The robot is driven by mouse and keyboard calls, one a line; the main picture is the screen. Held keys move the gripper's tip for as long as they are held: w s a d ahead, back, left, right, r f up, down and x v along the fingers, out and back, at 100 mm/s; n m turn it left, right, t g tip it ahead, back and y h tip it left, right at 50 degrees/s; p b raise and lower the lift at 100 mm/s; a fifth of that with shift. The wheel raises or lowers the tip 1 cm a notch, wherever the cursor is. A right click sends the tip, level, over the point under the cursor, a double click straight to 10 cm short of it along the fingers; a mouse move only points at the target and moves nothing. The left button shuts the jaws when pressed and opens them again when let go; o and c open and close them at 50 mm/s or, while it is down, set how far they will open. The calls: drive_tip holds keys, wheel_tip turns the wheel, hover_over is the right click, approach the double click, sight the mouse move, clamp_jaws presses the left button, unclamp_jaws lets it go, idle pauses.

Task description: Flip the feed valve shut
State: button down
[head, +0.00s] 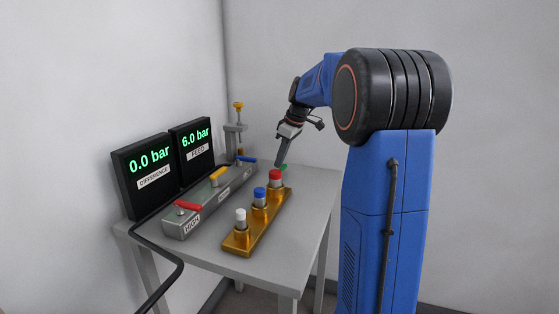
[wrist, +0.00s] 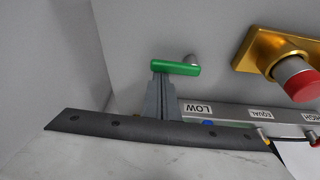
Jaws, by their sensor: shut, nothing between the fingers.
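A green lever handle (wrist: 176,68) lies on its side by a short grey post (wrist: 193,58) in the wrist view; no label shows on it, and I take it as the feed valve. In the head view only a bit of green (head: 283,167) shows behind my fingertips. My gripper (head: 279,162) is shut and empty, pointing down at the table's far side. In the wrist view its fingertips (wrist: 160,76) reach the left end of the green handle; I cannot tell whether they touch. The feed display (head: 197,140) reads 6.0 bar.
A grey manifold (head: 204,213) carries red, yellow and blue levers. A brass block (head: 247,236) with white, blue and red capped fittings stands close to my gripper. The difference display (head: 151,162) reads 0.0 bar. A yellow-topped grey fixture (head: 236,130) stands at the back.

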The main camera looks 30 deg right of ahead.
drive_tip(key=shift+s+d+m, duration=0.1)
drive_tip(key=shift+m, duration=0.2)
drive_tip(key=m, duration=0.1)
drive_tip(key=s+m+h, duration=0.1)
drive_tip(key=d+m, duration=0.1)
drive_tip(key=m, duration=0.1)
drive_tip(key=shift+s+t, duration=0.25)
drive_tip(key=shift+t, duration=0.05)
drive_tip(key=m, duration=0.1)
drive_tip(key=s+m+h, duration=0.1)
drive_tip(key=m, duration=0.1)
drive_tip(key=shift+s+d+m+h, duration=0.2)
drive_tip(key=shift+d+m+h, duration=0.1)
drive_tip(key=shift+m, duration=0.1)
drive_tip(key=s+m, duration=0.1)
drive_tip(key=m, duration=0.1)
drive_tip(key=s+m+h, duration=0.1)
drive_tip(key=m, duration=0.2)
drive_tip(key=s+m+h, duration=0.1)
drive_tip(key=m+g, duration=0.1)
drive_tip(key=m, duration=0.1)
drive_tip(key=shift+s+a, duration=0.15)
drive_tip(key=shift+a, duration=0.15)
drive_tip(key=shift+s, duration=0.15)
drive_tip(key=shift+s+a, duration=0.15)
